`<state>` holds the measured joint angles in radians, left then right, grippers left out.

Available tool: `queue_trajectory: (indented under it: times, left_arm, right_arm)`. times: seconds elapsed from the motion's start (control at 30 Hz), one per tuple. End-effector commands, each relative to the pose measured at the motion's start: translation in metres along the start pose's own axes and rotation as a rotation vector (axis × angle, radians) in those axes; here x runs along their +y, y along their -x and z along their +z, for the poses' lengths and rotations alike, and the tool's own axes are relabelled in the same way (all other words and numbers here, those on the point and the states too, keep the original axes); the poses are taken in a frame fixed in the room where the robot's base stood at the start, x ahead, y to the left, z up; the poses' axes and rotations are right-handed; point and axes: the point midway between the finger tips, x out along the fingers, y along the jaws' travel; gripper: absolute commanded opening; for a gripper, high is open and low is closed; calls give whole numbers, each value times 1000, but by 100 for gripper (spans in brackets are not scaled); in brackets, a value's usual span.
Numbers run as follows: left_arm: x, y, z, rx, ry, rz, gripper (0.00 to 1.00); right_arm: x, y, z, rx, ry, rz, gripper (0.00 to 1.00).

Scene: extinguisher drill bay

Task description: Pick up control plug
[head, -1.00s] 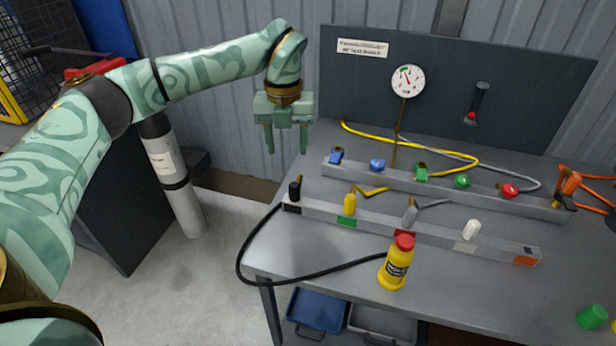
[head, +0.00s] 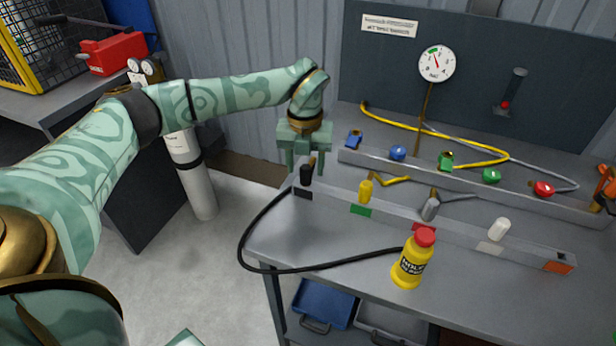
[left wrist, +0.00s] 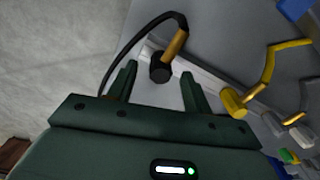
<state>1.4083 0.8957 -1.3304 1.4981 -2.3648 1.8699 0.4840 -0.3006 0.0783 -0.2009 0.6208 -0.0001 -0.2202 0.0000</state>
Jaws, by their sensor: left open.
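A black plug (head: 306,175) with a brass end and a black cable stands at the left end of the front rail (head: 465,238), above a black patch. In the left wrist view the black plug (left wrist: 160,70) appears between the fingertips, a little beyond them. My left gripper (head: 306,166) is open, pointing down right at this plug, with its fingers apart and nothing held. Further along the rail stand a yellow plug (head: 366,190), a grey plug (head: 430,208) and a white plug (head: 499,229). My right gripper is not in view.
A yellow bottle with a red cap (head: 413,262) stands near the bench's front edge. The black cable (head: 300,266) loops over the left edge. Behind, a second rail (head: 470,183) carries coloured fittings. A gauge (head: 436,64) is at the back panel.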

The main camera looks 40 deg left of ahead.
Motion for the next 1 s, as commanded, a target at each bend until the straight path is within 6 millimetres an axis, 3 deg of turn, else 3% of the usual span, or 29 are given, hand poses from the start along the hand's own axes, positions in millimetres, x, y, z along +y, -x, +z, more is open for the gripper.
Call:
queue_trajectory:
  times: [0.03, 0.13, 0.37, 0.53, 0.57, 0.87, 1.0]
  left_arm:
    - [0, -18, 2, 6, 1, 3, 50]
    - [0, -30, 2, 4, -1, 2, 50]
    - [0, -30, 2, 0, 0, 1, 50]
    - [0, -30, 2, 0, 0, 1, 6]
    - [0, -30, 2, 0, 0, 1, 1]
    - [0, -28, 2, -1, 0, 1, 1]
    - [0, -17, 2, -4, 0, -1, 1]
  right_arm:
    - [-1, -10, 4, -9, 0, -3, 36]
    - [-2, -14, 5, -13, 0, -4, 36]
    - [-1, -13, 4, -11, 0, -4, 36]
    - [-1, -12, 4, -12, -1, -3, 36]
    - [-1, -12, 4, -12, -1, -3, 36]
    - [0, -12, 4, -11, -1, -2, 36]
    - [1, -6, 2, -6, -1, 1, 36]
